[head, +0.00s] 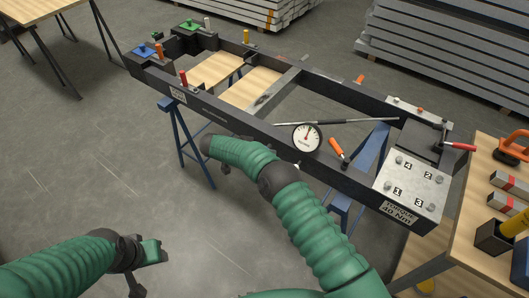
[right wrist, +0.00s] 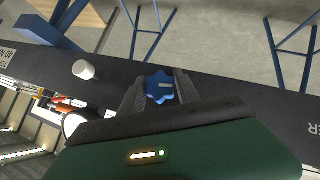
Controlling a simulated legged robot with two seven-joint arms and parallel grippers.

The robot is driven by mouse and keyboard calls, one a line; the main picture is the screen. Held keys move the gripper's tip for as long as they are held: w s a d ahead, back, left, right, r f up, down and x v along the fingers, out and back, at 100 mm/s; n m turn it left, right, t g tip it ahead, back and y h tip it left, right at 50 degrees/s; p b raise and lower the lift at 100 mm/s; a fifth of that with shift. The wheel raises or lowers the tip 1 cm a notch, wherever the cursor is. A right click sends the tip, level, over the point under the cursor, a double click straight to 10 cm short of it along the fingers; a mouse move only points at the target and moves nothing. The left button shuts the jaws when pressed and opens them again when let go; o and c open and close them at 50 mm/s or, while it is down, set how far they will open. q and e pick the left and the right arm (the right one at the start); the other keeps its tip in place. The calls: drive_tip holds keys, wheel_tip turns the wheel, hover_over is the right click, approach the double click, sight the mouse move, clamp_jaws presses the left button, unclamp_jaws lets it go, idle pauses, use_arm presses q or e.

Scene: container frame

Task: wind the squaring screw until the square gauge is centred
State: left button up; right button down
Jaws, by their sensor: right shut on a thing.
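The square gauge (head: 307,138) is a round white dial on the near rail of the dark frame. Its needle points roughly upward, but the markings are too small to read exactly. In the right wrist view a blue star-shaped knob (right wrist: 159,88), which looks like the squaring screw, sits at the rail. My right gripper (right wrist: 158,86) is shut on this knob, one finger on each side. In the head view the knob and these fingers are hidden behind my right arm. My left gripper (head: 142,266) is low at the left, away from the frame, holding nothing visible.
The dark frame (head: 230,116) stands on blue trestles (head: 185,145). A long rod (head: 335,122) lies across it by the gauge, near an orange-handled tool (head: 338,150). A numbered plate (head: 412,185) is at the right end.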

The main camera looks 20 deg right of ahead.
drive_tip(key=c, duration=1.2)
unclamp_jaws()
drive_tip(key=shift+a, duration=0.1)
drive_tip(key=shift+c, duration=0.2)
drive_tip(key=o, duration=0.4)
drive_tip(key=shift+w, duration=0.15)
drive_tip(key=shift+c, duration=0.2)
drive_tip(key=v, duration=1.7)
drive_tip(key=shift+p, duration=0.3)
drive_tip(key=shift+f, duration=0.2)
